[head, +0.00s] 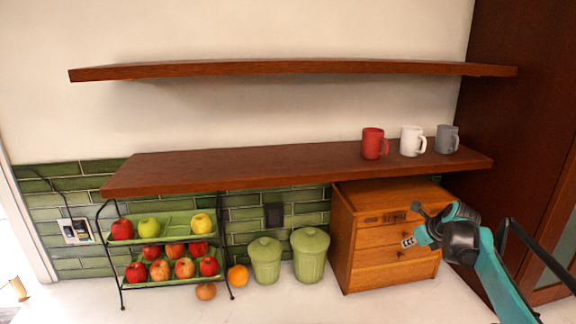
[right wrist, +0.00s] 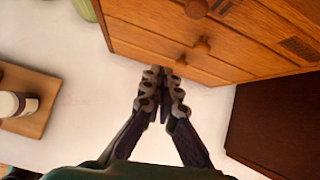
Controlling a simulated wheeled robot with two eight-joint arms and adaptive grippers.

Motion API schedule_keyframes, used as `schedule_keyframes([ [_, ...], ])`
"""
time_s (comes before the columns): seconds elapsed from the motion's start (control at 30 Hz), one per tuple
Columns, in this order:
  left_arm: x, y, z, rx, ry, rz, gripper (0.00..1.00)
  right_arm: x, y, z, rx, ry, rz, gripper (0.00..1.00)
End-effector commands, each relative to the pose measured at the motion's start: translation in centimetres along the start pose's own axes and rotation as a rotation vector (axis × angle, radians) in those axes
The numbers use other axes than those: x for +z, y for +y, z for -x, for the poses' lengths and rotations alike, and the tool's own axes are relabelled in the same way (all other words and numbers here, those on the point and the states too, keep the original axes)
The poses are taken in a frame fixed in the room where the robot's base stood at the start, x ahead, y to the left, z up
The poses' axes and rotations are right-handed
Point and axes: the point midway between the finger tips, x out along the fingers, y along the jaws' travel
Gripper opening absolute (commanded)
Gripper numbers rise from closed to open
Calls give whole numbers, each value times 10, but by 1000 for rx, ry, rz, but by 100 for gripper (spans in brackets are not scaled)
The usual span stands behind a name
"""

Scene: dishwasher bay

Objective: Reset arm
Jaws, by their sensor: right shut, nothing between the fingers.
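My right gripper (head: 409,242) comes in from the right in the head view, in front of the wooden drawer box (head: 350,255). In the right wrist view the fingers of my right gripper (right wrist: 162,90) are together with nothing between them. They point at the lower front of the drawer box (right wrist: 150,45), close to a round knob. I cannot tell whether they touch it. My left gripper is not in view.
Red (head: 374,143), white (head: 412,141) and grey (head: 447,139) mugs stand on the lower shelf (head: 230,168). Below are a fruit rack (head: 163,285) and two green canisters (head: 265,262) (head: 310,256). A wooden board (right wrist: 35,88) lies left in the wrist view. Counter front is clear.

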Motion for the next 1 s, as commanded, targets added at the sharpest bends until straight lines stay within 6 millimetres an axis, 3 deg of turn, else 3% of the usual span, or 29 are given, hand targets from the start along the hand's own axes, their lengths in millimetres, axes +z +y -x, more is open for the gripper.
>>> schedule_keyframes([
  [0.17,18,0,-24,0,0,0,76,-31,91,19,15,27,533,0],
  [0.27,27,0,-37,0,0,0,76,-62,145,32,27,42,910,0],
  [0.4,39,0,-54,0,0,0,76,-118,212,46,47,55,1438,0],
  [0.6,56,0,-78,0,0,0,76,-216,286,51,75,60,2177,0],
  [0.8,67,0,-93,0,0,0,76,-294,325,42,96,62,2720,0],
  [1.0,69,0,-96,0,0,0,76,-320,335,38,102,63,2919,0],
])
